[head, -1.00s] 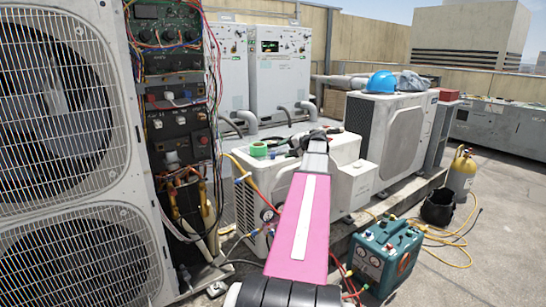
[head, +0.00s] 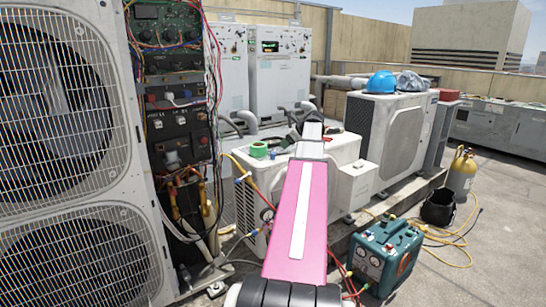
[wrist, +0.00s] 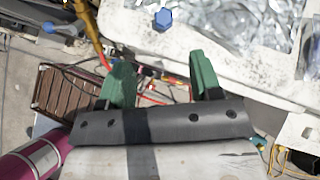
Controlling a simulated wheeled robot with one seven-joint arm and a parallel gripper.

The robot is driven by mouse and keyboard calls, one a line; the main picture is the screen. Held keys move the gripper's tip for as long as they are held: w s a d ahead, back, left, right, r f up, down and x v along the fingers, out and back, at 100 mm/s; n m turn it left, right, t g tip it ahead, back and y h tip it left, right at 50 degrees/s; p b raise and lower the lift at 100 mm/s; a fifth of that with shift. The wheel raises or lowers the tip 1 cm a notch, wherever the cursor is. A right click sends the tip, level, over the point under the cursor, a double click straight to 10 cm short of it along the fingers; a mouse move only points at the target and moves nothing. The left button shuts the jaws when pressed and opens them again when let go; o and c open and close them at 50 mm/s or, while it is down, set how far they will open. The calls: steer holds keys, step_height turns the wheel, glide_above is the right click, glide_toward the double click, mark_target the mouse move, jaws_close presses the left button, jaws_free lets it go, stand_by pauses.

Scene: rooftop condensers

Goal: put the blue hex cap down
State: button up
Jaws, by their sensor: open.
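The blue hex cap (wrist: 163,18) sits on a pale, worn surface with crinkled silvery material beside it, near the top of the wrist view. My gripper (wrist: 161,64) has two green fingers spread wide apart with nothing between them. The cap lies beyond the fingertips, apart from them and roughly in line with the gap. In the head view my pink arm reaches over the white condenser unit (head: 352,185).
A blue hard hat (head: 382,82) rests on the unit behind. A tall condenser (head: 65,150) stands close at left. A teal machine (head: 384,255) with hoses sits on the ground at right.

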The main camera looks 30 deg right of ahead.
mark_target(274, 153)
steer(key=shift+m, duration=0.4)
steer(key=x, duration=0.5)
steer(key=shift+w+f, duration=0.1)
steer(key=shift+d+x, duration=0.1)
steer(key=shift+x, duration=1.25)
steer(key=shift+d+x, duration=0.15)
steer(key=shift+x, duration=1.2)
steer(key=shift+f, duration=0.15)
steer(key=c, duration=1)
steer(key=shift+c, duration=0.3)
